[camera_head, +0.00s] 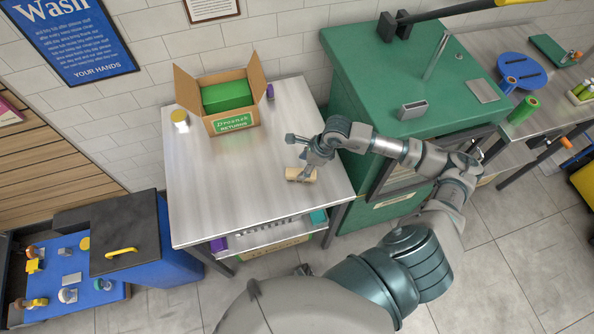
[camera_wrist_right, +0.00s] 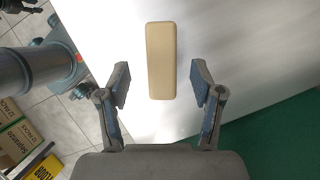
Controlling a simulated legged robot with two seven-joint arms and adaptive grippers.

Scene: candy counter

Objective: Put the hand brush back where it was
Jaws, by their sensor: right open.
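The hand brush (camera_head: 294,174) appears as a plain tan block lying on the steel table (camera_head: 205,215), near its right side. No bristles show. In the right wrist view the brush (camera_wrist_right: 161,45) lies lengthwise ahead of the jaws, its near end between the fingertips with a gap on both sides. My right gripper (camera_head: 309,170) is above the brush in the head view. It is open and empty, with its fingers (camera_wrist_right: 160,73) apart in the wrist view. My left gripper is not in view.
An open cardboard box (camera_head: 235,124) with a green block inside stands at the table's back. The green cabinet (camera_head: 365,65) adjoins the table's right. The table's middle and left are clear.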

